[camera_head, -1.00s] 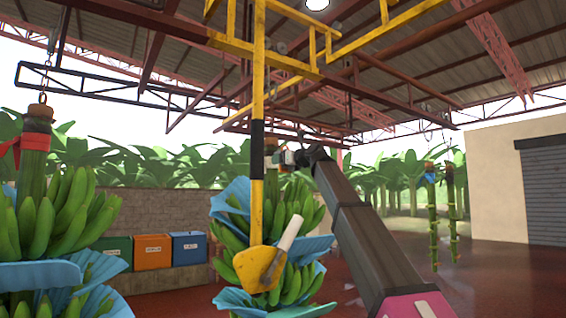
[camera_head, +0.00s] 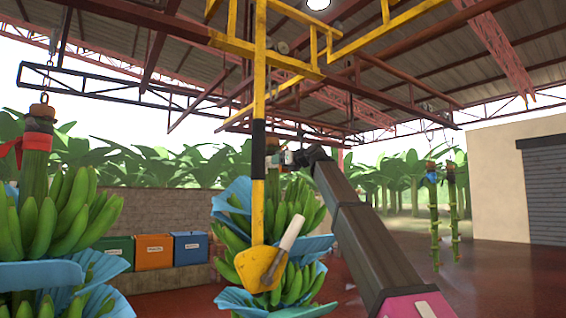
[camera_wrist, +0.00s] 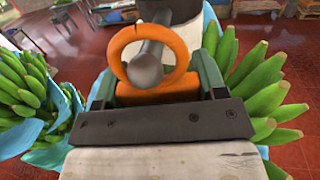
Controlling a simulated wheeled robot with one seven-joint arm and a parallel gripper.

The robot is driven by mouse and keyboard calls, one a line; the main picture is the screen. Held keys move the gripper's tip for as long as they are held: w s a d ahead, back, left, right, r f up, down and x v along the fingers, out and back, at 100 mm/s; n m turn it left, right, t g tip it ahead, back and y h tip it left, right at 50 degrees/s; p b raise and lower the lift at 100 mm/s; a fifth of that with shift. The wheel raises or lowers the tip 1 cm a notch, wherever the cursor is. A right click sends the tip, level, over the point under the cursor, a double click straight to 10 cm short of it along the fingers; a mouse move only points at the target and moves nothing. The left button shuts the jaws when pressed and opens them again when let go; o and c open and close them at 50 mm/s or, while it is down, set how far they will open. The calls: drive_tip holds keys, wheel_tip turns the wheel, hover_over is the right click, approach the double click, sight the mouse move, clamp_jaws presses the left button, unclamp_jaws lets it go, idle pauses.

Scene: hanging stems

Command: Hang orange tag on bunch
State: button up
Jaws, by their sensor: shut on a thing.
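The orange tag (camera_wrist: 158,92) is between the fingers of my gripper (camera_wrist: 157,84) in the wrist view. Its ring stands up above the fingers. A grey rod with a round knob (camera_wrist: 145,70) overlaps the ring's opening; I cannot tell if it passes through the ring. In the head view, my gripper (camera_head: 286,158) is small, at the top of the middle banana bunch (camera_head: 290,280), beside the yellow post. The tag is not clear there. The bunch has green bananas and blue sheets, and its top is partly hidden. Its bananas (camera_wrist: 262,78) also show right of my gripper in the wrist view.
A yellow post (camera_head: 257,190) with a yellow plate stands in front of the middle bunch. Another bunch (camera_head: 45,220) with a red ribbon hangs at left. Green, orange and blue bins (camera_head: 154,251) stand by the wall. Bare stems (camera_head: 432,215) hang at right; the floor there is open.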

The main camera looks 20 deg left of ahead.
drive_tip(key=shift+w+a+r, duration=0.2)
drive_tip(key=shift+w+a, duration=0.7)
drive_tip(key=shift+a, duration=0.1)
idle(1.2)
drive_tip(key=shift+w+a+f, duration=0.15)
drive_tip(key=shift+a+f, duration=0.05)
drive_tip(key=shift+f, duration=0.2)
idle(0.7)
drive_tip(key=o, duration=1.1)
